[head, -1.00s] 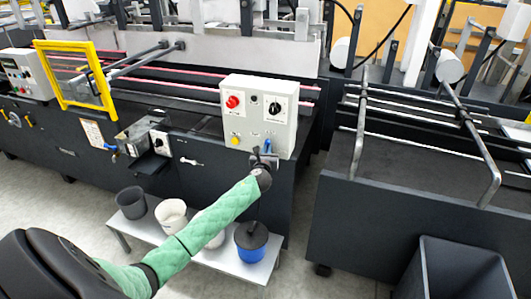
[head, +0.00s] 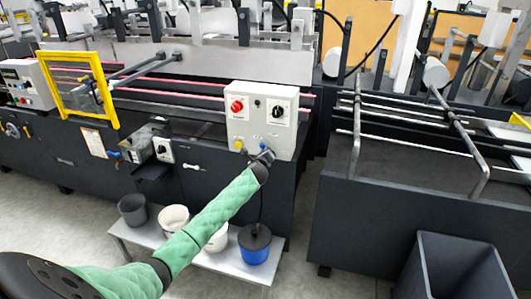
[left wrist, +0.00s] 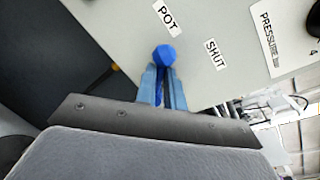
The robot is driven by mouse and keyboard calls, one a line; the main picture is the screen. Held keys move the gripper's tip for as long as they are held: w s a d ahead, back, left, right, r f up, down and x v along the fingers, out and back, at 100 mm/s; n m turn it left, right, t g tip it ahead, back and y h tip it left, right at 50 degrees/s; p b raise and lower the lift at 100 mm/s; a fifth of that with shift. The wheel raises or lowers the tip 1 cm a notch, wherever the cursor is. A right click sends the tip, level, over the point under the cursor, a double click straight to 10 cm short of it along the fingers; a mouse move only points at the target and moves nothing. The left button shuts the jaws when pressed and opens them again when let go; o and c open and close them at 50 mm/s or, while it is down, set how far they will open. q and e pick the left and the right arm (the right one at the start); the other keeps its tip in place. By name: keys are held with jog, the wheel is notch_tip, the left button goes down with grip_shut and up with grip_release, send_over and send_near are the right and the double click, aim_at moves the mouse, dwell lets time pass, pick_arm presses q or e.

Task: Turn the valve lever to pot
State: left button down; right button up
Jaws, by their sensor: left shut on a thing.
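The blue valve lever (left wrist: 166,56) is on the lower front of a light grey control box (head: 236,122). In the left wrist view its round blue end shows between my fingertips, with the label POT (left wrist: 168,16) above it and the label SHUT (left wrist: 215,53) to its right. My left gripper (head: 265,155) is at the box's lower edge and shut on the lever; its fingers (left wrist: 163,82) also show in the left wrist view. They hide most of the lever, so I cannot tell exactly which label it points to. My right gripper is not in view.
The box also carries a red knob (head: 237,106), a black knob (head: 277,109) and a yellow button (head: 239,144). Below, a low bench (head: 190,256) holds several pots, including a blue one (head: 254,246). A dark open bin (head: 455,268) stands at right. Floor shows between them.

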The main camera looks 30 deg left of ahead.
pick_arm(q)
jog(key=shift+a+f+n, duration=0.2)
jog(key=shift+n, duration=0.4)
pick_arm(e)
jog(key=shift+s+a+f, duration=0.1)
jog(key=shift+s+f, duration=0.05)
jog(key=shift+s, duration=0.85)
